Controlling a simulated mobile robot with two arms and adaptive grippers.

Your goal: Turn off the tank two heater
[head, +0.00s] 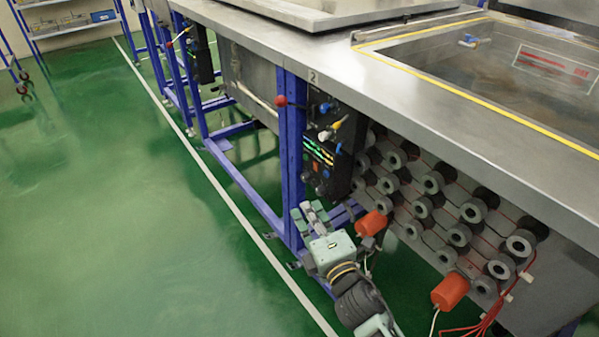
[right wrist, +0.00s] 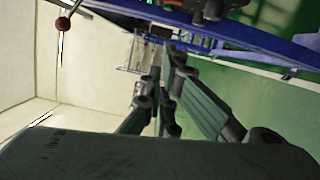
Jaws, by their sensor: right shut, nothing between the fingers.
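The tank marked "2" (head: 312,77) has a black control box (head: 325,150) on its front left corner. The box carries a lit green and yellow display, dark knobs low down and small valves above. A lever with a red ball (head: 281,101) sticks out left of the box; a red ball also shows at upper left in the right wrist view (right wrist: 63,24). My right gripper (head: 313,210) is shut and empty, below the control box and apart from it. Its fingers (right wrist: 165,70) fill the middle of the right wrist view. My left gripper is not in view. I cannot read the heater control's setting.
Blue frame legs (head: 291,150) stand just beside the right gripper. The steel tabletop (head: 420,95) overhangs above. Green floor (head: 130,230) is clear to the left.

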